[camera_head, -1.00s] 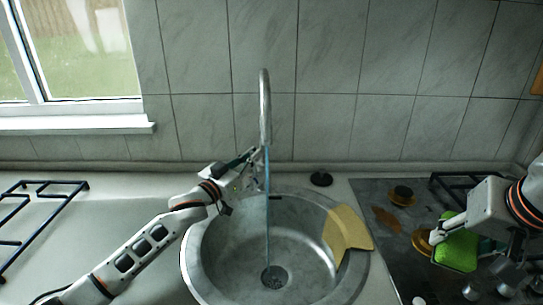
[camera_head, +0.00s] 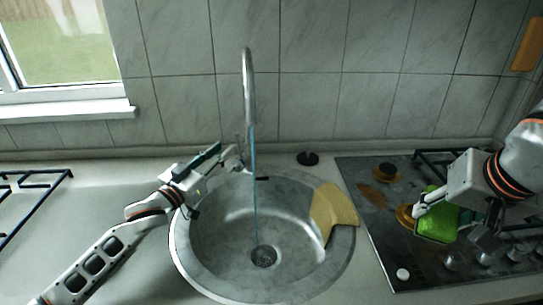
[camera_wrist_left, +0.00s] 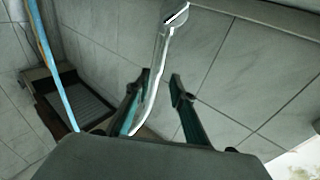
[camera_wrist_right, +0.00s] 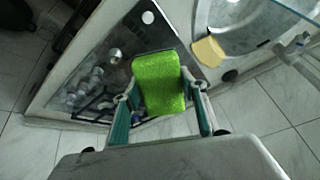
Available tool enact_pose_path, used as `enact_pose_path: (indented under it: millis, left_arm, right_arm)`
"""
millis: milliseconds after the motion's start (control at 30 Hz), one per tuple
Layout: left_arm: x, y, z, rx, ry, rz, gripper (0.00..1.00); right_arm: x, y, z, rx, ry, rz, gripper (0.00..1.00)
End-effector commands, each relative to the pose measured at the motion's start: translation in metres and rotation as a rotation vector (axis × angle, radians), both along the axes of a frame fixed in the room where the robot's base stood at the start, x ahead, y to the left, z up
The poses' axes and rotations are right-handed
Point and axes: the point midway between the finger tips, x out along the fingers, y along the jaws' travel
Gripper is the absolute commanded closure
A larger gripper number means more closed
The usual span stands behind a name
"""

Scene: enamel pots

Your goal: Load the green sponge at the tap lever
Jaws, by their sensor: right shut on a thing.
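The green sponge (camera_head: 437,226) is in my right gripper (camera_head: 428,206), over the hob at the right. It also shows as a bright green block between both fingers in the right wrist view (camera_wrist_right: 158,84). The silver tap (camera_head: 248,105) stands behind the sink with a thin blue stream of water falling into the basin. My left gripper (camera_head: 225,155) is open beside the tap's base, its fingers apart near the lever (camera_head: 237,160). In the left wrist view a curved metal piece of the tap (camera_wrist_left: 158,65) runs by the fingertips; whether they touch it cannot be told.
The round sink (camera_head: 185,252) has a yellow cloth (camera_head: 333,207) over its right rim. A black round stopper (camera_head: 307,158) lies behind it. The hob (camera_head: 385,240) holds burners and knobs at the right. Another grate (camera_head: 35,185) is at the left.

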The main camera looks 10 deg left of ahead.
Motion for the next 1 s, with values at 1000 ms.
enact_pose_path:
  millis: [1000]
  left_arm:
    - [-0.034,0.014,-0.004,0.0,-0.001,-0.001,0.77]
  right_arm:
    - [0.0,0.0,0.0,0.0,0.0,0.0,0.75]
